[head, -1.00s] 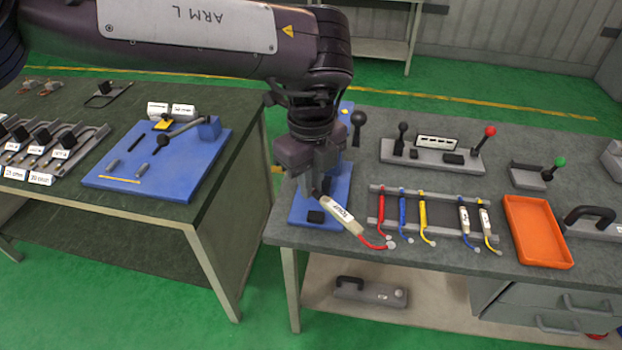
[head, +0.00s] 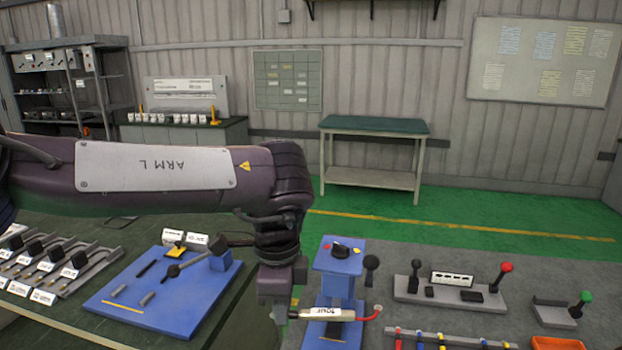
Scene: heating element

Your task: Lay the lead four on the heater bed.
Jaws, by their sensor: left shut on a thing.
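My left gripper (head: 287,305) is at the lower middle of the head view, pointing down at the left side of the right-hand bench. It is shut on lead four (head: 324,314), a pale sleeve with a white label, a red wire end and a silver tip. The lead lies nearly level in the picture, its red end to the right, in front of the blue fixture (head: 339,262). The fingertips are partly cut off or hidden by the gripper body. I cannot tell which part is the heater bed. My right gripper is not in view.
A lead rack (head: 450,340) with coloured leads runs along the bottom edge. Behind it stands a grey block with black and red knobs (head: 450,290). A blue board (head: 165,290) with parts lies on the left bench. An orange tray (head: 560,343) is at lower right.

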